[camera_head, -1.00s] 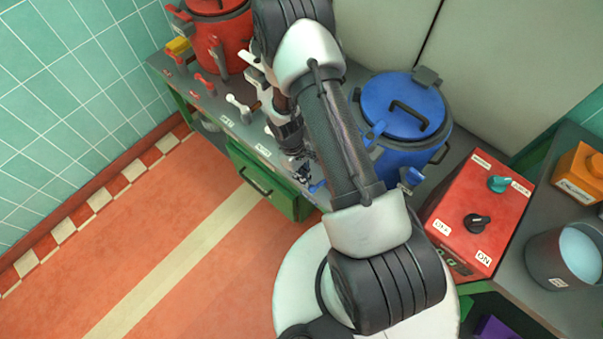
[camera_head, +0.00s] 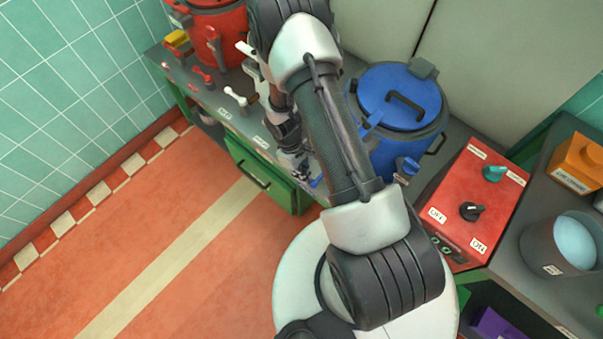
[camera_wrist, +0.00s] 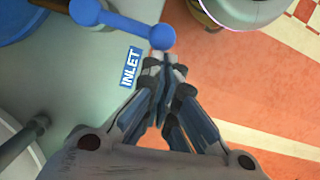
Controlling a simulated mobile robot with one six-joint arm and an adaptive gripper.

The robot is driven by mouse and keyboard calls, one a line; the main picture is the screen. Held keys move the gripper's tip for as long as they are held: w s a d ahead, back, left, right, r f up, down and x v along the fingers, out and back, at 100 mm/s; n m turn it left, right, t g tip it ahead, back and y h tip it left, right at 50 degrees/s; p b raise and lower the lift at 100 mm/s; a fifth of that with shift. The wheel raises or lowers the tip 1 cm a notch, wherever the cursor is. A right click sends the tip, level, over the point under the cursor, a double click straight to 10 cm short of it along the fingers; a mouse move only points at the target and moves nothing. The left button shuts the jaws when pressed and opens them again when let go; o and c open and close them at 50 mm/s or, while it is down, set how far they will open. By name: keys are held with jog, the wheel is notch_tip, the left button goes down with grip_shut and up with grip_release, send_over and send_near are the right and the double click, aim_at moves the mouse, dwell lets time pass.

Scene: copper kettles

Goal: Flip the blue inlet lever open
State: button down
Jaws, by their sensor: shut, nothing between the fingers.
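The blue inlet lever (camera_wrist: 125,24) shows in the wrist view at the top, a rod with a round knob at its right end, lying across the counter edge. A blue label reading INLET (camera_wrist: 130,67) is on the grey counter beside it. My gripper (camera_wrist: 164,62) is shut and empty, its fingertips right at the knob; they look to be touching or very near it. In the head view my gripper (camera_head: 300,170) is beside the blue kettle (camera_head: 402,105), and the lever is mostly hidden behind my arm, with a bit of blue (camera_head: 316,181) near the fingertips.
A red kettle (camera_head: 228,40) with red levers stands at the back left. A white lever (camera_head: 236,97) sits on the counter between the kettles. A red control box (camera_head: 474,207) is at right. A green drawer (camera_head: 262,172) is below the counter. The floor in front is clear.

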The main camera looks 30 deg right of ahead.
jog(key=p+v, duration=0.7)
jog(key=v, duration=0.3)
jog(key=shift+a, duration=0.1)
dwell(0.4)
notch_tip(320, 180, up, 27)
jog(key=a+m+t, duration=0.1)
jog(key=m+t, duration=0.2)
jog(key=s+a+r+m+t+y, duration=0.1)
jog(key=s+a+r+m+t, duration=0.1)
jog(key=s+r, duration=1.3)
jog(key=shift+s+a+m+t, duration=0.15)
jog(key=shift+a+m+t, duration=0.25)
jog(key=shift+a+t, duration=0.45)
jog(key=shift+d+r, duration=0.1)
jog(key=shift+d, duration=0.05)
